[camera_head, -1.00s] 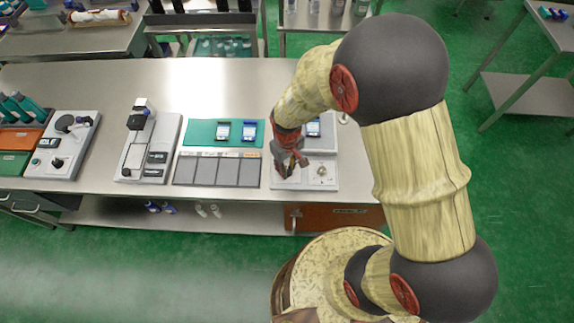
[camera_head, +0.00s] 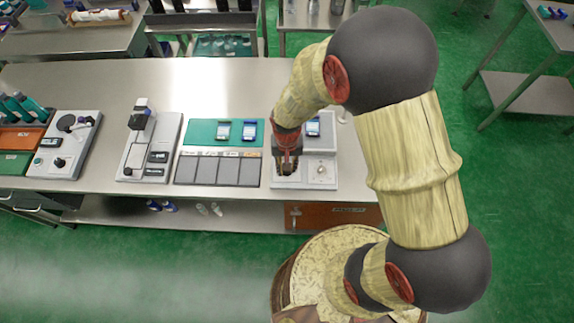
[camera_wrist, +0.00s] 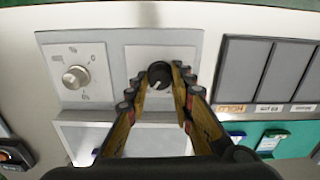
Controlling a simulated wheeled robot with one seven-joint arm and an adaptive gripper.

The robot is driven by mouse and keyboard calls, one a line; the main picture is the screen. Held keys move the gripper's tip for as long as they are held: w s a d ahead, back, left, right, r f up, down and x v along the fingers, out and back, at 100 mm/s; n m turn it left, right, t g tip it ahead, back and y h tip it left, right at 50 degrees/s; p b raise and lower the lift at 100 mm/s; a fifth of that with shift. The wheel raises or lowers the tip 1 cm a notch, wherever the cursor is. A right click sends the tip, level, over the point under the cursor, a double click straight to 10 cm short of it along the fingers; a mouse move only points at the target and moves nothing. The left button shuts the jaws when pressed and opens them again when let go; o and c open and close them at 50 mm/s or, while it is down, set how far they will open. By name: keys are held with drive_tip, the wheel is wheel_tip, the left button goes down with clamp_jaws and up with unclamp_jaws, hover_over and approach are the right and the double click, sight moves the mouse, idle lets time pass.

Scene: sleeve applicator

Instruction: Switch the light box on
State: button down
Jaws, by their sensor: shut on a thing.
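The light box (camera_head: 330,147) is a pale grey unit at the right end of the bench, and its front panel also shows in the wrist view (camera_wrist: 107,50). A black knob (camera_wrist: 160,74) with a white pointer line sits on one plate of that panel. My gripper (camera_wrist: 161,80) has one finger on each side of the knob and is shut on it. In the head view my gripper (camera_head: 287,168) is over the left half of the front panel and hides the knob. A silver dial (camera_wrist: 76,77) with markings is on the neighbouring plate.
A blue-and-white item (camera_head: 313,127) lies on the light box's rear part. Left of the box are a green mat (camera_head: 205,133) with two similar items, and grey labelled compartments (camera_head: 228,172). A grey device (camera_head: 165,130) stands farther left. Bare bench lies behind.

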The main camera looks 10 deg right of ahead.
idle(0.4)
drive_tip(key=c, duration=1.5)
unclamp_jaws()
drive_tip(key=shift+c, duration=0.2)
wheel_tip(320, 180, up, 12)
drive_tip(key=s+d+r+n+t+b, duration=0.1)
drive_tip(key=s+d+r+t+b, duration=0.1)
drive_tip(key=s+r, duration=0.4)
drive_tip(key=s+d+r+n+t+b, duration=0.1)
drive_tip(key=s+d+r+t+b, duration=0.2)
drive_tip(key=s+d+r, duration=0.3)
drive_tip(key=shift+s+r+t+b, duration=0.3)
drive_tip(key=shift+s+r+b, duration=0.25)
drive_tip(key=shift+r, duration=2.25)
